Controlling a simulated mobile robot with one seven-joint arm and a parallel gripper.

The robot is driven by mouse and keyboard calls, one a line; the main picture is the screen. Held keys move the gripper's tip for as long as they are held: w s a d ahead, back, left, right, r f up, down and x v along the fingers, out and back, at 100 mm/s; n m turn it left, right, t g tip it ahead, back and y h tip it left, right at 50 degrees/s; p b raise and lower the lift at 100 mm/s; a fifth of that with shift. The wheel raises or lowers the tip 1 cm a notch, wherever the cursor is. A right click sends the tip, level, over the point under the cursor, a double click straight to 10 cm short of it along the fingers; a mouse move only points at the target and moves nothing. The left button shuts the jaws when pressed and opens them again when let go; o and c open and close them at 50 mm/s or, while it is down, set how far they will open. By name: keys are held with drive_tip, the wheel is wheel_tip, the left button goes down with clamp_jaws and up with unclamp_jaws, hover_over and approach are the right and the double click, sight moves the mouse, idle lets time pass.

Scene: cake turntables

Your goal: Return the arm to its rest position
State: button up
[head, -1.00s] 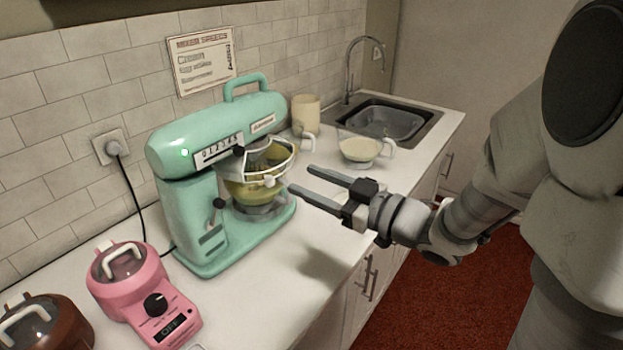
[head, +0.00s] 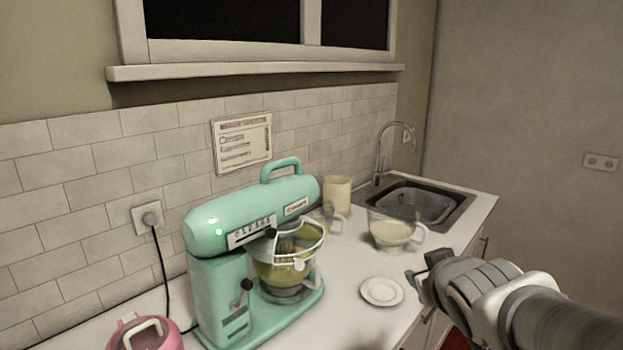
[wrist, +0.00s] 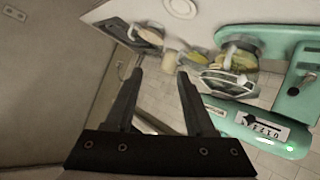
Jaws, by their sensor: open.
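My gripper (head: 424,275) is at the right of the head view, by the front edge of the counter, to the right of the mixer and the saucer. In the wrist view my gripper (wrist: 158,78) shows two dark fingers spread apart with nothing between them. The mint-green stand mixer (head: 215,285) stands on the counter with a glass bowl (head: 285,270) of yellowish contents under its head. The mixer also shows at the right of the wrist view (wrist: 285,42).
A small white saucer (head: 381,291) lies on the counter near my gripper. A glass jug (head: 393,232) and a cream canister (head: 337,195) stand behind it, before the sink (head: 425,203). A pink appliance (head: 150,335) is at lower left. The space right of the counter looks free.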

drive_tip(key=s+a+f+m+g, duration=0.1)
drive_tip(key=s+a+g, duration=0.1)
drive_tip(key=s, duration=0.6)
drive_tip(key=s+a+f+m+g+y, duration=0.1)
drive_tip(key=s+g, duration=0.3)
drive_tip(key=s, duration=0.4)
drive_tip(key=shift+s+a+f+m, duration=0.3)
drive_tip(key=shift+a+f, duration=0.25)
drive_tip(key=shift+a, duration=0.35)
